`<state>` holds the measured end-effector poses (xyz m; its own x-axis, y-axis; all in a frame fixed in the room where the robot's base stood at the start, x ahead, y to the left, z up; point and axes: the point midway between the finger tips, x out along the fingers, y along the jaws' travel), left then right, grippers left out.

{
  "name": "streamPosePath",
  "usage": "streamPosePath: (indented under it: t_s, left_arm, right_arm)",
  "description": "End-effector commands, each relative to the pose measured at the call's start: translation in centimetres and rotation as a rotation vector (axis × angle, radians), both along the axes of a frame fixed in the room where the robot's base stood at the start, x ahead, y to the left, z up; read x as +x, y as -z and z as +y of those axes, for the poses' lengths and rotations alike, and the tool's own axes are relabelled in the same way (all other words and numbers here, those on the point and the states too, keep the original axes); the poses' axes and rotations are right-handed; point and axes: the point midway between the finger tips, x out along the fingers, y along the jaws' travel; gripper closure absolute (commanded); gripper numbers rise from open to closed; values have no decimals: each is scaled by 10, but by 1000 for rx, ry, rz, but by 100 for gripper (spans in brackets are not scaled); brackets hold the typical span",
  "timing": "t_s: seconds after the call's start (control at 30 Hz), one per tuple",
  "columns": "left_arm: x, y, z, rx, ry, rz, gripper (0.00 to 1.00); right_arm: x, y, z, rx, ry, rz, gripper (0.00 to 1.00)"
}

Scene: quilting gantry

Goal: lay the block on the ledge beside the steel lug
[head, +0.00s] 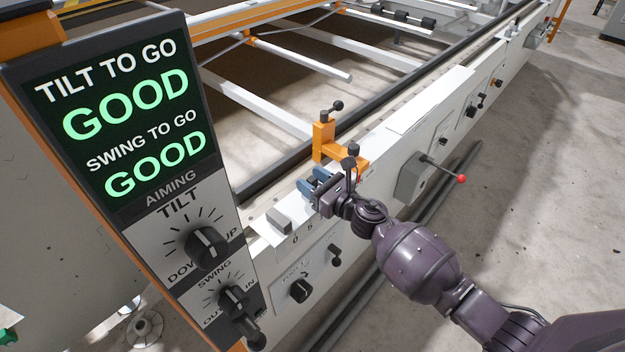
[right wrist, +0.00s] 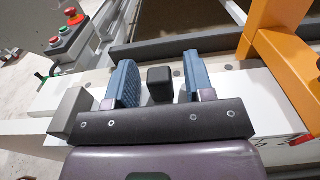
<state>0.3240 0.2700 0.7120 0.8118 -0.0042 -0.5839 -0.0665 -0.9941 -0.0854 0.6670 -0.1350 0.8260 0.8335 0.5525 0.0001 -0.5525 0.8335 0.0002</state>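A small black block (right wrist: 160,84) sits on the pale ledge (right wrist: 222,88) in the right wrist view. My right gripper (head: 312,181) is low over the ledge in the head view, its blue fingers parted. In the wrist view the fingers (right wrist: 159,82) stand on either side of the block, with a gap at each side. In the head view I cannot make out the block at the fingers. A grey block-shaped piece, seemingly the steel lug (head: 278,221), sits on the ledge left of the gripper; it also shows in the wrist view (right wrist: 72,112). My left gripper is not in view.
An orange bracket (head: 324,139) with black knobs stands close beyond the right gripper. A red-tipped lever (head: 440,169) sticks out from the front panel. A display panel (head: 120,110) reading GOOD twice fills the left. The ledge left of the gripper has bare room.

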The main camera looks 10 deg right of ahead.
Motion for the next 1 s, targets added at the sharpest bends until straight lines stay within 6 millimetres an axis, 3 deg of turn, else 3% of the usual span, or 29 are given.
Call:
streamPosePath:
  t_s: [0.4, 1.0]
  left_arm:
    - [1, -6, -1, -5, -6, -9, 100]
    - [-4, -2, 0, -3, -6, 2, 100]
  right_arm:
    - [-2, -6, -2, -1, 1, -1, 51]
    - [-87, -3, -58, 0, 1, 2, 51]
